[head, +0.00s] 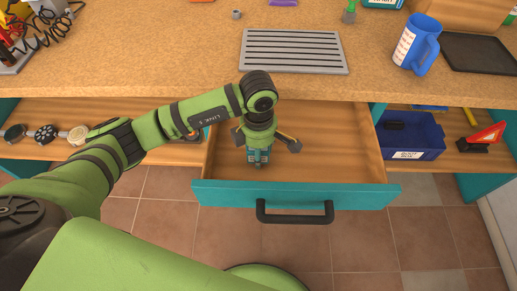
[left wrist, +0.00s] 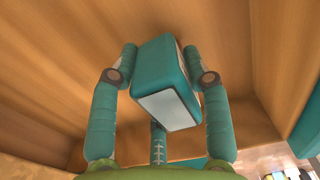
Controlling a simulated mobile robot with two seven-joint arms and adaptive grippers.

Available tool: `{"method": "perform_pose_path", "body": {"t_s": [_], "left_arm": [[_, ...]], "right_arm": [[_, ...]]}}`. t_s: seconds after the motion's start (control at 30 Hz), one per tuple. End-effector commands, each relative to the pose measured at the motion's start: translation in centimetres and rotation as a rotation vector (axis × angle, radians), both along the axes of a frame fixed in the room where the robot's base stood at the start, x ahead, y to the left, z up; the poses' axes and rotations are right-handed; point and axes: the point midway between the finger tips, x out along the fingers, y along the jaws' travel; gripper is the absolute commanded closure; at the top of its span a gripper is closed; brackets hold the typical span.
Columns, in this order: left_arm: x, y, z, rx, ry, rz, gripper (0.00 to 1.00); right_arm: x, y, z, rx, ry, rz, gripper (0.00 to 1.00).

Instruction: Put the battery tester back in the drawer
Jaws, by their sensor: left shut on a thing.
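The teal battery tester (left wrist: 168,72) with a pale panel (left wrist: 170,110) sits between the teal fingers of my left gripper (left wrist: 160,65) in the left wrist view. The fingers are shut on its two sides. In the head view my left gripper (head: 260,150) points down into the open drawer (head: 296,196), left of its middle. The wooden walls of the drawer surround the tester. I cannot tell whether the tester touches the drawer floor. In the head view the arm and hand largely hide it. My right gripper is not in view.
The worktop with a slotted metal plate (head: 293,52) lies behind the drawer. A blue mug (head: 418,44) stands on it at right. A blue bin (head: 411,138) sits on the shelf right of the drawer. The right half of the drawer floor (head: 335,150) is bare.

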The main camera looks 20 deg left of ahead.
Motion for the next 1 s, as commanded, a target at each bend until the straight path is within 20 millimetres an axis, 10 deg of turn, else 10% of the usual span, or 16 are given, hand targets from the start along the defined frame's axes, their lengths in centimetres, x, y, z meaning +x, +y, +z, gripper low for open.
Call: {"method": "perform_pose_path", "body": {"t_s": [0.27,0.3,0.33,0.77,1.0], "left_arm": [[0.0,0.0,-0.4,-0.001,-0.001,0.000,0.90],[0.0,0.0,-0.2,-0.001,0.000,0.000,0.36],[0.0,0.0,-0.2,-0.001,0.000,0.000,0.29],[0.0,0.0,0.4,-0.002,-0.002,0.000,0.29],[0.2,-0.1,4.6,-0.003,-0.007,-0.002,0.29]], "right_arm": [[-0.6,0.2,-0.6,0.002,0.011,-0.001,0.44],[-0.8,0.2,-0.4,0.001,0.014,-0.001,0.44],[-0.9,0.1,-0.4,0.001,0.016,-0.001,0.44],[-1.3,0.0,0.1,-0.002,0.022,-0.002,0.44],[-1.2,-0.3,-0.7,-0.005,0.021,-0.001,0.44]]}}
